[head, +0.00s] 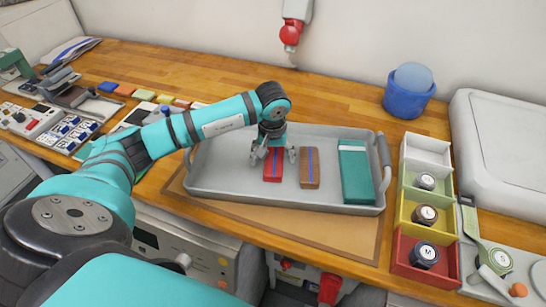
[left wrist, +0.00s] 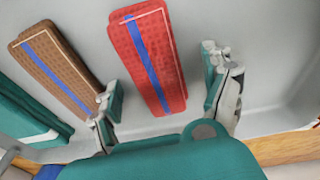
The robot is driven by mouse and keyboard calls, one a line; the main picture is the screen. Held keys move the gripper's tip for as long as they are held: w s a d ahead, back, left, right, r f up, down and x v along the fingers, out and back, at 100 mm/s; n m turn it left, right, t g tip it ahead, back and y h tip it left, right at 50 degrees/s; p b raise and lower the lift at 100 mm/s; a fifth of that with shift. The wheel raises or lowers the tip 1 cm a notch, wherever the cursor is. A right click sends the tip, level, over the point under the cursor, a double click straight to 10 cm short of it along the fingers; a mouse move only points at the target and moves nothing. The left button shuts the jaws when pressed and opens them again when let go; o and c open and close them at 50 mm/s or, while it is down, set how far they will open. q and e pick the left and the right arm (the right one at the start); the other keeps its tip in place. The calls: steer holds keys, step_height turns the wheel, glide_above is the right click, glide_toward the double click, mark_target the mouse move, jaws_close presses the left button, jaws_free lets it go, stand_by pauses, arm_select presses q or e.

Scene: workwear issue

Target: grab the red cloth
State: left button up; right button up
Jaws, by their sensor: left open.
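The red cloth (head: 273,165) is a folded, textured block with a blue stripe, lying in the grey tray (head: 222,187). It fills the middle of the left wrist view (left wrist: 150,58). My left gripper (head: 273,153) is over the red cloth, open. In the left wrist view its two fingers (left wrist: 163,90) stand on either side of the red cloth, apart from it. Whether the fingertips are down at cloth height is hard to tell. My right gripper is not in view.
A brown cloth (head: 309,168) with a blue stripe lies right of the red one, close to one finger. A larger green folded item (head: 356,174) lies at the tray's right end. Coloured bins (head: 405,268) and a blue bucket (head: 408,102) stand further right.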

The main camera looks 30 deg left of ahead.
arm_select(q)
steer(key=c, duration=1.3)
steer(key=shift+o, duration=0.2)
steer(key=shift+r, duration=0.15)
